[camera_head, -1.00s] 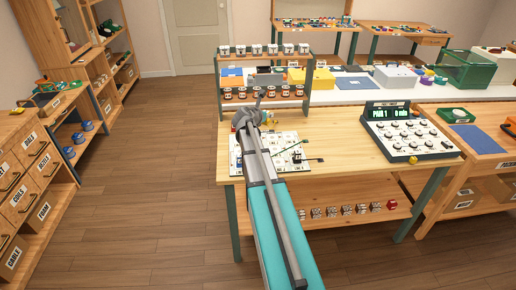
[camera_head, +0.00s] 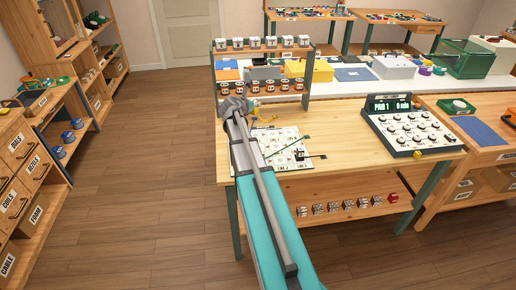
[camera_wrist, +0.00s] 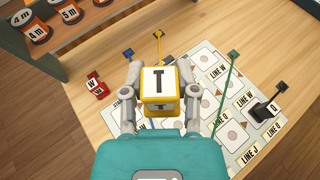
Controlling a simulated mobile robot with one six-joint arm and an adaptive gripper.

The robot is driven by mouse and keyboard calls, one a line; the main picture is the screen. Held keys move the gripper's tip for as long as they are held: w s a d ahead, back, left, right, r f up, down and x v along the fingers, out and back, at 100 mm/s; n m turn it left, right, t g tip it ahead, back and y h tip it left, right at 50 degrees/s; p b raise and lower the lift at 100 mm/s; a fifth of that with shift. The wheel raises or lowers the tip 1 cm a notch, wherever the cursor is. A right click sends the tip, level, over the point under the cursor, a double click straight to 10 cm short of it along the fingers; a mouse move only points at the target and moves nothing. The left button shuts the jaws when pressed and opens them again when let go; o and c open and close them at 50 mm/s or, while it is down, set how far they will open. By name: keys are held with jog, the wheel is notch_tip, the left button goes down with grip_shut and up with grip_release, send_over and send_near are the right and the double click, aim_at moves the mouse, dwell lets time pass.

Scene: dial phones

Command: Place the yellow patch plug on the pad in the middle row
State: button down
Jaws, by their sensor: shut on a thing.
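My gripper (camera_wrist: 158,78) is shut on the yellow patch plug (camera_wrist: 158,106), a yellow-edged block with a white top marked T. A yellow cord piece (camera_wrist: 158,37) shows just beyond it. In the head view my gripper (camera_head: 236,106) is over the far left part of the white pad board (camera_head: 272,133), the plug mostly hidden. In the wrist view the board (camera_wrist: 238,172) has rows of square pads with line labels such as LINE W, LINE Q and LINE J. The plug and gripper hide its left part. I cannot tell the plug's height above it.
A red block (camera_wrist: 95,88) lies left of the plug, with a blue piece (camera_wrist: 128,54) near it. A black plug (camera_wrist: 262,110) and a green cord (camera_wrist: 226,85) are on the board's right. The spool rack (camera_head: 262,85) stands behind; the keypad console (camera_head: 408,128) is at the right.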

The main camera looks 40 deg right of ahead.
jog(key=shift+s+d, duration=0.15)
jog(key=shift+d, duration=0.05)
jog(key=shift+s+d+f, duration=0.15)
jog(key=shift+s+d, duration=0.05)
jog(key=shift+s, duration=0.1)
jog(key=s+d+f+m+g+b, duration=0.1)
jog(key=s+f+m+g+b, duration=0.1)
jog(key=s, duration=0.6)
jog(key=s+d+f+m+g+h+b, duration=0.1)
jog(key=s+m+g, duration=0.3)
jog(key=s, duration=0.4)
jog(key=shift+d+f+g+b, duration=0.6)
jog(key=shift+d+b, duration=0.1)
jog(key=shift+b, duration=0.1)
jog(key=w+a+f+b, duration=0.1)
jog(key=w+f+b, duration=0.2)
jog(key=w, duration=0.1)
jog(key=w+a+f+b, duration=0.1)
jog(key=w+f+b, duration=0.2)
jog(key=w, duration=0.1)
jog(key=w+a+f+b, duration=0.1)
jog(key=w+f+b, duration=0.2)
jog(key=w, duration=0.1)
jog(key=shift+w+a, duration=0.35)
jog(key=shift+a, duration=0.05)
